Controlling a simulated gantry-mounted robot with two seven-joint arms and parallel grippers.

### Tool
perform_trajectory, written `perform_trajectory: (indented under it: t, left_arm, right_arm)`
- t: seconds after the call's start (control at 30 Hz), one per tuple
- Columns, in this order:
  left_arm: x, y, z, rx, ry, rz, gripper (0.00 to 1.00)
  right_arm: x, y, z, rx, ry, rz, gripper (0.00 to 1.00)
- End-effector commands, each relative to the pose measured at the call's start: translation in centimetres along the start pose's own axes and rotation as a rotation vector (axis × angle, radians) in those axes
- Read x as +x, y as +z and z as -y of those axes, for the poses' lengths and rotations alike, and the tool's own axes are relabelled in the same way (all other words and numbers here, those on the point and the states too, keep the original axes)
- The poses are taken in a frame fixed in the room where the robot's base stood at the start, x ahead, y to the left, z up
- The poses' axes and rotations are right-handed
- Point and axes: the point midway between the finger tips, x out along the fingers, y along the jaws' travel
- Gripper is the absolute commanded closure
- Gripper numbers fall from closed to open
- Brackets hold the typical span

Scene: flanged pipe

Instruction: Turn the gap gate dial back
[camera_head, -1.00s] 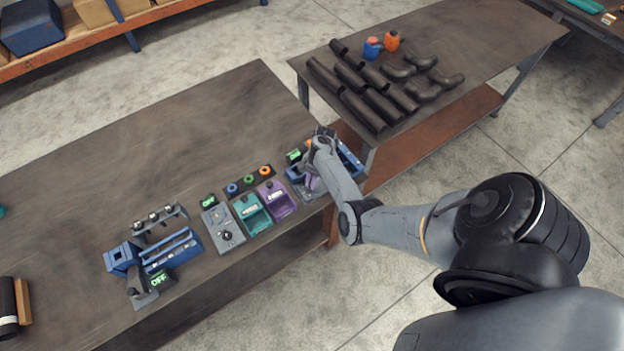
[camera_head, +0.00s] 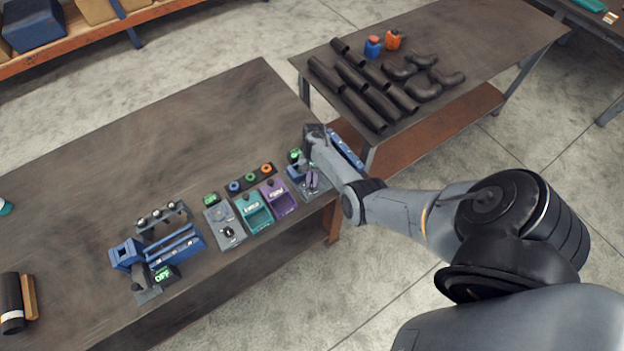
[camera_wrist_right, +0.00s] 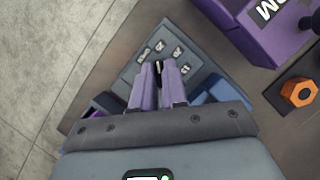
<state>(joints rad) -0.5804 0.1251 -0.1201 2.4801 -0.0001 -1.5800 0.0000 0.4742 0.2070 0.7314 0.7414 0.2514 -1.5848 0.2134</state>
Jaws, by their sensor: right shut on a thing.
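In the wrist view, my right gripper (camera_wrist_right: 158,88) points down at a grey plate (camera_wrist_right: 130,75) with several small pale labels. Its two purple fingers are shut on a small black dial knob (camera_wrist_right: 159,70), which is mostly hidden between them. In the head view, my right gripper (camera_head: 313,180) is over the grey panel at the right end of the workbench, beside a blue fixture (camera_head: 346,150). My wrist covers part of this fixture, and the dial itself cannot be made out there. My left gripper is in neither view.
A blue clamp fixture (camera_head: 172,250) has a green OFF display. Dark pipes (camera_head: 363,108) lie on the far table. The bench's back is clear.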

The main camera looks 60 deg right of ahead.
Motion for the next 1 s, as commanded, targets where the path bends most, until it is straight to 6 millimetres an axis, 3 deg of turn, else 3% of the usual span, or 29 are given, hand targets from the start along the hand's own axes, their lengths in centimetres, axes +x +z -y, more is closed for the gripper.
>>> perform_trajectory:
  t: [0.23, 0.27, 0.4, 0.77, 1.0]
  left_arm:
    - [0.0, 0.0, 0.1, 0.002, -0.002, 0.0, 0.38]
    - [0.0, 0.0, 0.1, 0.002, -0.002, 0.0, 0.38]
    - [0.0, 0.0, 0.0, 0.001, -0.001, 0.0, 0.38]
    - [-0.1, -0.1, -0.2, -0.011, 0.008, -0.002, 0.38]
    - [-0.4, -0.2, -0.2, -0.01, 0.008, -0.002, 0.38]
  right_arm:
    - [0.0, -0.1, 0.0, 0.001, -0.001, -0.004, 1.0]
    - [0.0, -0.1, 0.0, 0.001, -0.001, -0.004, 0.83]
    - [0.0, -0.1, 0.0, 0.002, -0.001, -0.003, 0.62]
    - [-0.3, -0.1, 0.0, 0.002, -0.001, -0.003, 0.62]
    - [-3.2, -0.1, 0.0, 0.003, -0.002, -0.006, 0.62]
